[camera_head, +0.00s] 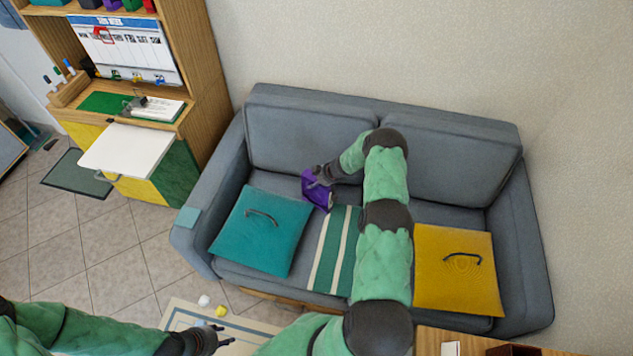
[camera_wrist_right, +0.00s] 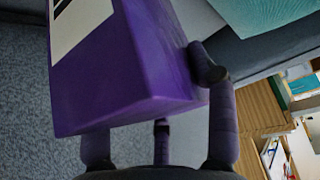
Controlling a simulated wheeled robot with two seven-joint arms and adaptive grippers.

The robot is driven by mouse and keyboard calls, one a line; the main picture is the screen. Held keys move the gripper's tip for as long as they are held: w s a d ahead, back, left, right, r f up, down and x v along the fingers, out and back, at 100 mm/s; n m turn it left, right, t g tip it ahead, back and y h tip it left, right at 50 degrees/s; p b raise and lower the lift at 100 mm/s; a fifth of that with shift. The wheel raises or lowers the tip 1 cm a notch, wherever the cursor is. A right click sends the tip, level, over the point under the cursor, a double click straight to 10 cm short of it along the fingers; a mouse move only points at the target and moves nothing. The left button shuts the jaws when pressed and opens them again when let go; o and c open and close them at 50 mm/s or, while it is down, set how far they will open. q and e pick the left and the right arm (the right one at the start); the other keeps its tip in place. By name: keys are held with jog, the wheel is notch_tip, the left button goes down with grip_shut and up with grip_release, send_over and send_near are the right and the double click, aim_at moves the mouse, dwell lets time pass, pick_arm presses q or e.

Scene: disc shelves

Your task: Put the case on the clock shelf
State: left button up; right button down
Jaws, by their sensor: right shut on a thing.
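A purple case (camera_head: 317,190) is at the sofa's seat, between the teal cushion and the striped cloth. My right gripper (camera_head: 322,178) is shut on it, with the arm reaching over the sofa. In the right wrist view the purple case (camera_wrist_right: 135,75) fills the upper left, with a white label on one face, and the fingers (camera_wrist_right: 160,135) are around its lower end. In the head view I cannot tell whether the case touches the seat. My left gripper (camera_head: 222,338) is low at the left, empty, with its fingertips apart. No clock shows in view.
The grey sofa (camera_head: 310,130) holds a teal cushion (camera_head: 260,232), a striped cloth (camera_head: 332,255) and a yellow cushion (camera_head: 458,285). A wooden cabinet (camera_head: 195,60) with a calendar (camera_head: 125,45) and a pulled-out white board (camera_head: 130,150) stands at left. Small balls (camera_head: 204,300) lie near the rug.

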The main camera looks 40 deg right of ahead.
jog(key=shift+s+a+f, duration=0.2)
jog(key=shift+s+f, duration=0.2)
jog(key=shift+f, duration=0.25)
jog(key=shift+c, duration=2.2)
grip_release()
jog(key=shift+s+f, duration=0.1)
jog(key=shift+o, duration=0.4)
jog(key=shift+w+r, duration=0.2)
jog(key=p+v, duration=0.1)
jog(key=v, duration=0.3)
jog(key=p+v, duration=0.2)
jog(key=v, duration=0.2)
jog(key=p+v, duration=0.1)
jog(key=v, duration=0.4)
jog(key=shift+w+d+r, duration=0.1)
jog(key=shift+w+r, duration=0.05)
jog(key=shift+w, duration=0.2)
